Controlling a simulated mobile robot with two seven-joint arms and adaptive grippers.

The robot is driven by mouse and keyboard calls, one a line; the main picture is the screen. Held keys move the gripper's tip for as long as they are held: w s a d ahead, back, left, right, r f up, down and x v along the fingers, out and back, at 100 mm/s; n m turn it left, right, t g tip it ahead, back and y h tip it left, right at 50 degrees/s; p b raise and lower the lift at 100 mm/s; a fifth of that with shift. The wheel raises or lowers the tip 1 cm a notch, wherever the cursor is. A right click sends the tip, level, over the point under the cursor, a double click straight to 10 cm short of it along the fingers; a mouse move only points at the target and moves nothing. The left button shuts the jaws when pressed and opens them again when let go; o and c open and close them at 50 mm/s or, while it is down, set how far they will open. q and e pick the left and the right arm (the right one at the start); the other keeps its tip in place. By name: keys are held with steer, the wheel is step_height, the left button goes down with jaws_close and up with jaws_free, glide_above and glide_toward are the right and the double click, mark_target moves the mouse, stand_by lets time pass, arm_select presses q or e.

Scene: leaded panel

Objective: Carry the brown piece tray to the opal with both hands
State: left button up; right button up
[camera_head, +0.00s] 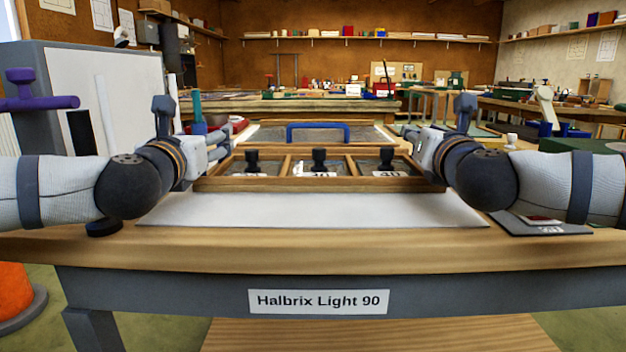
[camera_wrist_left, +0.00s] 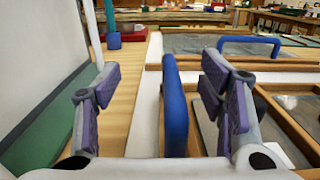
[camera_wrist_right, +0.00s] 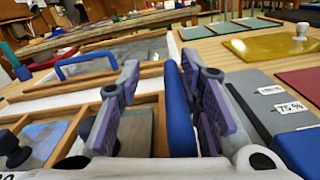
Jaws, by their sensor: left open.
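The brown piece tray (camera_head: 318,185) is a wooden frame with three compartments, each holding a dark-knobbed piece on grey glass. A pale white panel (camera_head: 310,210), apparently the opal, shows in front of the tray. My left gripper (camera_head: 222,148) is at the tray's left end. In the left wrist view its fingers (camera_wrist_left: 160,82) stand open on both sides of a blue end handle (camera_wrist_left: 175,110), with gaps. My right gripper (camera_head: 416,143) is at the right end. In the right wrist view its fingers (camera_wrist_right: 160,82) are spread around the other blue handle (camera_wrist_right: 179,118), which is nearer the right finger.
Behind the tray lies another wood-framed panel with a blue handle (camera_head: 318,128). A dark labelled plate (camera_head: 540,226) lies on the bench at right. A yellow sheet (camera_wrist_right: 272,46) with a white knob lies beyond. A grey cabinet (camera_head: 95,95) stands at left.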

arm_select(q)
steer(key=s, duration=1.1)
steer(key=shift+a+f, duration=0.15)
arm_select(e)
steer(key=o, duration=0.8)
steer(key=s, duration=1.2)
steer(key=shift+a+f, duration=0.1)
steer(key=shift+a, duration=0.05)
arm_select(q)
steer(key=shift+w, duration=0.1)
